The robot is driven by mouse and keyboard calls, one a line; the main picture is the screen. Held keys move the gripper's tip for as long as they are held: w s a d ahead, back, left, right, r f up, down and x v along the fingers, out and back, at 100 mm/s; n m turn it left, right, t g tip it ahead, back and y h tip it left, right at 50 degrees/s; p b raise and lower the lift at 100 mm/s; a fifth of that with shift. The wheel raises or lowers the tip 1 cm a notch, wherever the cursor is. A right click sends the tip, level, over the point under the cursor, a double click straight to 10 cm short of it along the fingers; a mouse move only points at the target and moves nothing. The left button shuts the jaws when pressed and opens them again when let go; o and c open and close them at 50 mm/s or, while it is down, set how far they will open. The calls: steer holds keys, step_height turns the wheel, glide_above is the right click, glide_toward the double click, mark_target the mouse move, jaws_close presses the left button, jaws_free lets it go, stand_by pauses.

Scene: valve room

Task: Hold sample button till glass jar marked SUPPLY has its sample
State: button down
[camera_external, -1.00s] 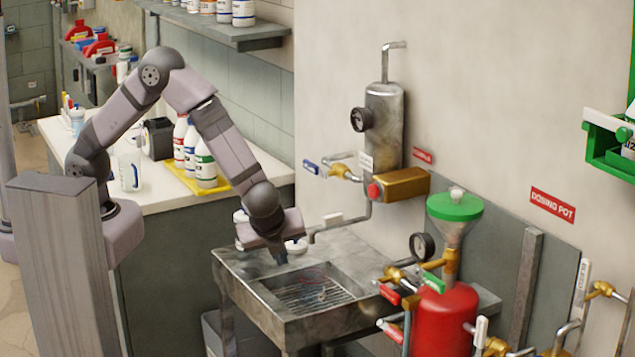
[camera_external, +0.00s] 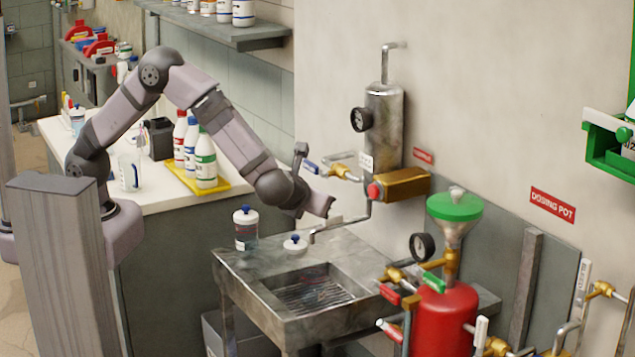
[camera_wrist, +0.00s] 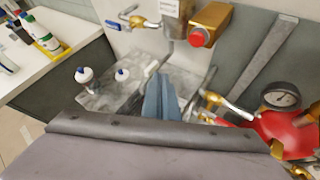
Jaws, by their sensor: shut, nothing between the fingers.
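The red sample button (camera_external: 375,192) sits on the left end of a brass box (camera_external: 404,184) on the wall. It shows at the top of the wrist view (camera_wrist: 197,38). My gripper (camera_external: 328,208) is shut and empty, in the air above the sink's back edge, left of and a little below the button and apart from it. Its blue-grey fingers (camera_wrist: 166,98) show in the wrist view. A glass jar with a white, blue-knobbed lid (camera_external: 246,230) stands on the sink's left rear top. A similar lid (camera_external: 295,244) shows to its right, near the spout. No SUPPLY marking is readable.
A metal sink (camera_external: 258,308) with a grated basin lies below my gripper. A bent pipe (camera_external: 345,222), a steel cylinder with a gauge (camera_external: 384,125) and a blue-handled valve (camera_external: 312,168) are close by. The red dosing pot (camera_external: 445,315) stands to the right.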

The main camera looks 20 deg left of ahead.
mark_target(369, 194)
steer(key=w+d, duration=0.6)
steer(key=shift+d, duration=0.15)
stand_by(0.6)
steer(key=shift+w+d+p, duration=0.1)
steer(key=shift+w+p, duration=0.1)
steer(key=shift+p, duration=0.1)
stand_by(1.8)
steer(key=shift+w+d, duration=0.2)
steer(key=shift+w+d, duration=0.4)
stand_by(3.9)
